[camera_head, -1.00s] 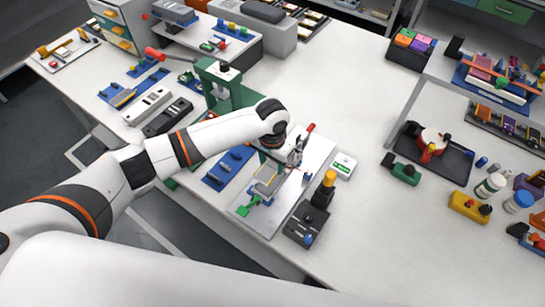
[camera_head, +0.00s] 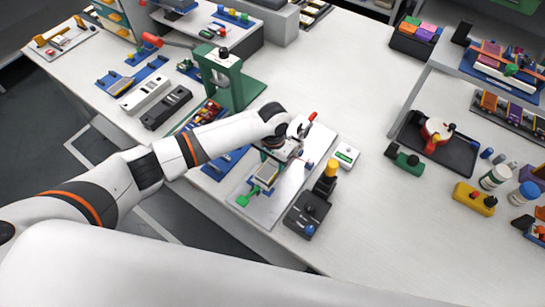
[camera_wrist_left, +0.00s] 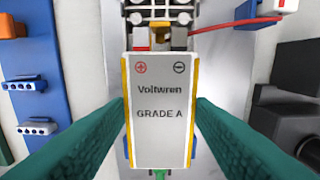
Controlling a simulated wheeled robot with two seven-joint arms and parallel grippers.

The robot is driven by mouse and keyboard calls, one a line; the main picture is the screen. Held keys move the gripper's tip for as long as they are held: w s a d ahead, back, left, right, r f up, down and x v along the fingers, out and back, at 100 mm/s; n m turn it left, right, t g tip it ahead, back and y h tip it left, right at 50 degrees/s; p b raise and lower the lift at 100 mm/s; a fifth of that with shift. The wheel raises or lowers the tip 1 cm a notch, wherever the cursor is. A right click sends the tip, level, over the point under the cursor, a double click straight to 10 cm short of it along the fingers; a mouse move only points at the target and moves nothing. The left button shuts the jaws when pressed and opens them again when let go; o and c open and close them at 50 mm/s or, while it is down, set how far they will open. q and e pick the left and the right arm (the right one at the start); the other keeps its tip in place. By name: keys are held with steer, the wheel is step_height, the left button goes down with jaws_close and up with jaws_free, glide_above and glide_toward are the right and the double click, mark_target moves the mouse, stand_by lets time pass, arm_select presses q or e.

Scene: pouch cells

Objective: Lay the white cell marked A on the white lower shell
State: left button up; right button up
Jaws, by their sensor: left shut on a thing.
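The white cell marked GRADE A (camera_wrist_left: 160,90), with plus and minus signs at its tab end, lies between the green fingers of my left gripper (camera_wrist_left: 160,108) in the left wrist view. The fingers press along both long sides, and yellow and blue edges show beside it. In the head view my left gripper (camera_head: 283,152) is low over a fixture with a green clamp (camera_head: 248,196) on a pale plate (camera_head: 248,208). Whether the cell is clear of the fixture cannot be told. A long white case piece (camera_head: 146,94) at the left may be the lower shell. My right gripper is out of view.
A dark case piece (camera_head: 166,108) lies beside the white one. A green press (camera_head: 222,80) stands behind my left arm. A black unit with a yellow knob (camera_head: 326,178) stands right of the plate. The table's middle right is clear.

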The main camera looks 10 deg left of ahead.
arm_select(q)
steer(key=shift+f, duration=0.15)
stand_by(0.4)
steer(key=shift+p, duration=1.05)
stand_by(1.1)
steer(key=shift+f+b, duration=0.45)
steer(key=shift+f, duration=0.35)
steer(key=shift+r, duration=0.15)
steer(key=shift+r+p, duration=0.4)
steer(key=shift+p, duration=0.35)
steer(key=shift+p, duration=0.8)
stand_by(1.4)
steer(key=shift+f+b, duration=0.3)
steer(key=shift+f, duration=0.2)
